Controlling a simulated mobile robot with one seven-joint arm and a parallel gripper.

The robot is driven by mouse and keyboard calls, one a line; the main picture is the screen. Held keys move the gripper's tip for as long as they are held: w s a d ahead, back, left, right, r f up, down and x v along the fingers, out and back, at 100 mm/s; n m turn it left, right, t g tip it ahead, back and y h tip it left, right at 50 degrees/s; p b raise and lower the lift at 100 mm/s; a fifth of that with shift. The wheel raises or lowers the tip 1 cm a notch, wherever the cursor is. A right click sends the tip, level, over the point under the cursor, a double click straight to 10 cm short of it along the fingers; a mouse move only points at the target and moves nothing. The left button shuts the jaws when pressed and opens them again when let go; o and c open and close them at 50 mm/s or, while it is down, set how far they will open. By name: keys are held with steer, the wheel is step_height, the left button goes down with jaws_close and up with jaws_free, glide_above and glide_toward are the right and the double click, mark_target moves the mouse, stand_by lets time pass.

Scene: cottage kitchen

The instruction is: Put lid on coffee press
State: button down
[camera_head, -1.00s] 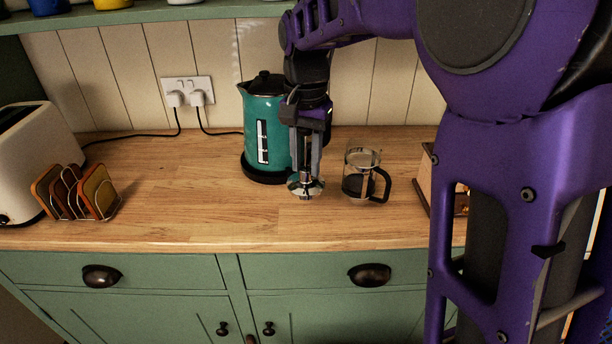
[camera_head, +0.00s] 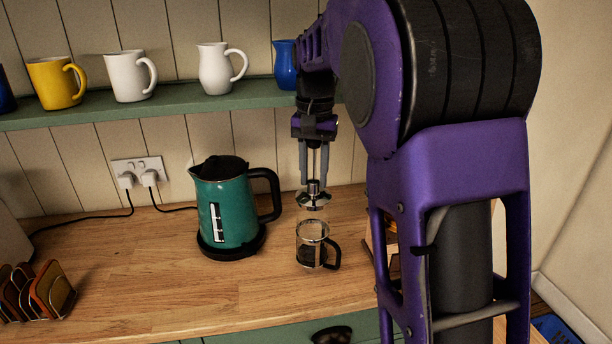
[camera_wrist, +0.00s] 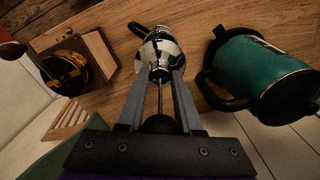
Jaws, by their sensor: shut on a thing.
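The lid (camera_head: 313,201) is a shiny metal dome with a thin plunger rod. My gripper (camera_head: 313,181) is shut on it and holds it up, roughly upright. The coffee press (camera_head: 311,254) is a small glass jug with a metal frame and black handle, standing on the counter. In the head view the lid hangs above the press's open top, with a small gap between them. In the wrist view the lid (camera_wrist: 161,54) sits between the fingertips of my gripper (camera_wrist: 161,76) and hides most of the press; its dark handle (camera_wrist: 139,29) shows behind.
A teal kettle (camera_head: 228,208) stands left of the press on the wooden counter (camera_head: 150,270). A wooden grinder (camera_wrist: 98,55) stands close on the press's other side. A green shelf (camera_head: 190,104) with several mugs runs behind. The counter's front is clear.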

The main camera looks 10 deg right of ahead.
mark_target(314, 149)
steer(key=shift+f+b, duration=2.1)
steer(key=shift+f, duration=0.4)
steer(key=shift+r+p, duration=0.1)
steer(key=shift+p, duration=0.5)
steer(key=shift+f+b, duration=0.4)
steer(key=shift+f, duration=0.35)
steer(key=c, duration=0.8)
jaws_free()
steer(key=shift+c, duration=0.2)
step_height(314, 149, up, 6)
steer(key=p, duration=0.5)
steer(key=shift+p, duration=0.3)
steer(key=shift+r, duration=2.6)
